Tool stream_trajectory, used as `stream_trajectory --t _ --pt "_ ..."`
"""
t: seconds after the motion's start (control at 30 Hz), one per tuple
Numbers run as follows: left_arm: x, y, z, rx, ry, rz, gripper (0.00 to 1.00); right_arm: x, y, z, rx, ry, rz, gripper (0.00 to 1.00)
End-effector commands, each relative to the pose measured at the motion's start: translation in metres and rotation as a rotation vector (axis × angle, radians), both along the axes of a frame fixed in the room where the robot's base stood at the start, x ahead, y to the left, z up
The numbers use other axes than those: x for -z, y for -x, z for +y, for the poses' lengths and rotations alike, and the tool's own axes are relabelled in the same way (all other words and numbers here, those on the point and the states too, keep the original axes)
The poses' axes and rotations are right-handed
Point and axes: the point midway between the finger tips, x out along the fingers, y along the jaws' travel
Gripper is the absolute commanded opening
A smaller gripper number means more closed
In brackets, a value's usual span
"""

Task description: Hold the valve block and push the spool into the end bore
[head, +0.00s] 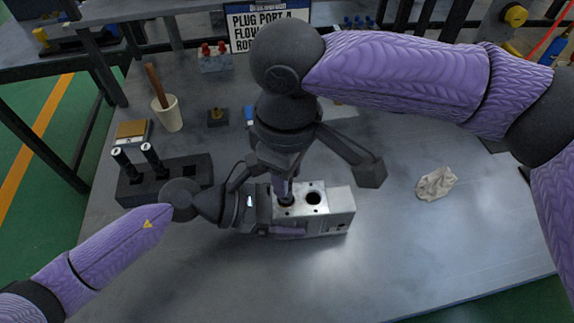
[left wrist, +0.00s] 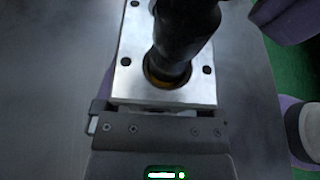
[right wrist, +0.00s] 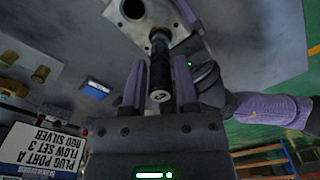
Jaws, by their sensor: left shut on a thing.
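The silver valve block (head: 340,208) lies on the bench with two bores showing in its top face. My left gripper (head: 270,212) is shut on its left end. The left wrist view shows the block (left wrist: 133,85) against the jaws. The dark spool (left wrist: 185,40) stands upright in the bore nearest my left gripper, with an orange ring at the bore mouth. Most of its length sticks out. My right gripper (head: 283,182) is above that bore, pointing down. In the right wrist view the spool (right wrist: 160,65) stands between the fingers, with gaps on both sides.
A dark rack (head: 185,178) with two white-tipped black spools stands left. A white cup (head: 168,115) with a wooden handle, a sign (head: 268,28) and a red-topped block (head: 214,60) are behind. A crumpled cloth (head: 436,183) lies right. The front right bench is clear.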

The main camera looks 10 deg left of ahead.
Motion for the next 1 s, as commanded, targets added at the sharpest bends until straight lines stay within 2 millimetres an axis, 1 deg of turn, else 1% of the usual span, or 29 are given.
stream_trajectory --t 0.03,0.1,0.37,0.43,0.47,0.57,0.7,0.8,0.9,1.0 --pt "0.0 0.0 0.0 0.0 0.001 -0.001 0.0 0.0 0.0 0.0 0.0 0.0 0.0 0.5" --pt "-0.001 0.0 0.0 -0.001 0.001 -0.002 0.0 0.0 0.0 0.0 0.0 0.0 0.0 0.64" --pt "-0.001 0.0 0.0 0.0 0.001 -0.001 0.0 -0.001 0.0 0.0 0.0 0.0 0.0 0.64" --pt "-0.001 0.0 0.0 0.0 0.001 -0.001 0.0 -0.006 0.0 0.0 0.0 0.001 -0.002 0.64" --pt "-0.001 0.0 0.0 0.0 0.001 -0.001 0.0 -0.011 -0.001 0.0 0.0 0.0 -0.004 0.64" --pt "-0.001 0.0 0.0 0.0 0.001 -0.001 0.0 -0.036 -0.001 0.0 0.001 -0.002 -0.003 0.64" --pt "-0.001 0.0 0.0 0.0 0.001 -0.001 0.0 -0.079 0.0 0.001 0.0 -0.003 -0.004 0.64" --pt "-0.001 0.0 0.0 0.0 0.001 -0.001 0.0 -0.104 0.0 0.0 0.001 -0.001 -0.003 0.64" --pt "-0.001 0.0 0.0 0.0 0.001 -0.001 0.0 -0.122 0.0 0.0 0.0 -0.001 -0.001 0.64" --pt "-0.001 0.0 0.0 0.0 0.001 -0.001 0.0 -0.131 0.0 0.0 0.0 -0.001 0.0 0.64"
